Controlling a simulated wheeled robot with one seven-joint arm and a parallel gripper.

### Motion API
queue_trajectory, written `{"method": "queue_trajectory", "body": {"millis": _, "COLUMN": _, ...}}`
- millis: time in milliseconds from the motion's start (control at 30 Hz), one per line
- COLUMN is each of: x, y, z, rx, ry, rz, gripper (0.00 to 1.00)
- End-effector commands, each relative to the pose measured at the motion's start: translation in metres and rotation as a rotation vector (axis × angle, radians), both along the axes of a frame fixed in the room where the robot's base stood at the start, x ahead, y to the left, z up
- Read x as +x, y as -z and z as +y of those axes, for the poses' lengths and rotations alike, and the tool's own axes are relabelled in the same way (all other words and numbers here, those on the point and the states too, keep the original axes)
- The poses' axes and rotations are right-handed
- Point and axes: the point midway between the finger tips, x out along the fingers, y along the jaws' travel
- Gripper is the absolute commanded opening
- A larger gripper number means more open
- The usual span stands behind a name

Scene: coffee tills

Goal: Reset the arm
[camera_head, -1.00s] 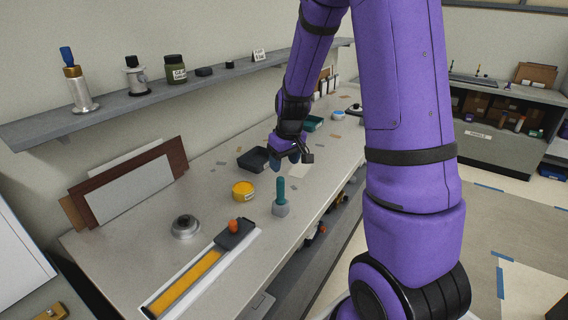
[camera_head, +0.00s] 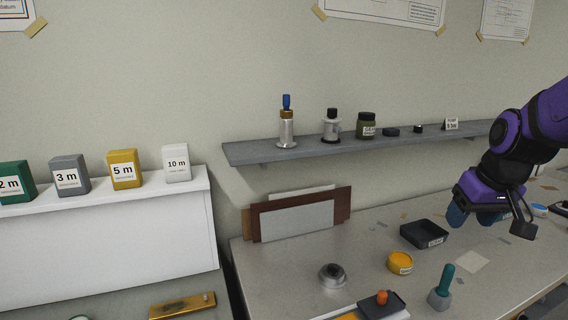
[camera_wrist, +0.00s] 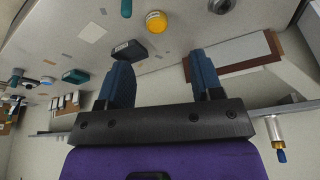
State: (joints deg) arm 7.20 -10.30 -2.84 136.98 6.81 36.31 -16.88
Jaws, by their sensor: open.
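My gripper (camera_head: 474,215) hangs from the purple arm at the right of the head view, above the grey worktable (camera_head: 300,262). Its two blue fingers are apart with nothing between them, which the wrist view also shows (camera_wrist: 163,85). A yellow round tin (camera_head: 400,262) and a teal-handled tool with a grey base (camera_head: 441,288) stand nearer the front. A round metal piece with a dark knob (camera_head: 333,276) sits left of the tin.
A wall shelf (camera_head: 270,153) holds bottles, a jar and small dark pieces behind the table. Leaning boards (camera_head: 297,218) stand at the table's back left. A white ledge (camera_head: 100,213) at the left carries several labelled blocks. Air around the gripper looks clear.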

Motion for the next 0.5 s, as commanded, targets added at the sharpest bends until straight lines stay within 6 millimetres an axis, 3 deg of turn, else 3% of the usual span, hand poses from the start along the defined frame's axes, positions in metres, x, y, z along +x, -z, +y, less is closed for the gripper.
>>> {"method": "queue_trajectory", "body": {"millis": 200, "x": -0.049, "y": -0.041, "z": 0.025, "rx": 0.000, "ry": 0.001, "rz": -0.054, "gripper": 0.60}}
{"method": "queue_trajectory", "body": {"millis": 500, "x": -0.121, "y": -0.074, "z": 0.046, "rx": -0.006, "ry": 0.018, "rz": -0.117, "gripper": 0.60}}
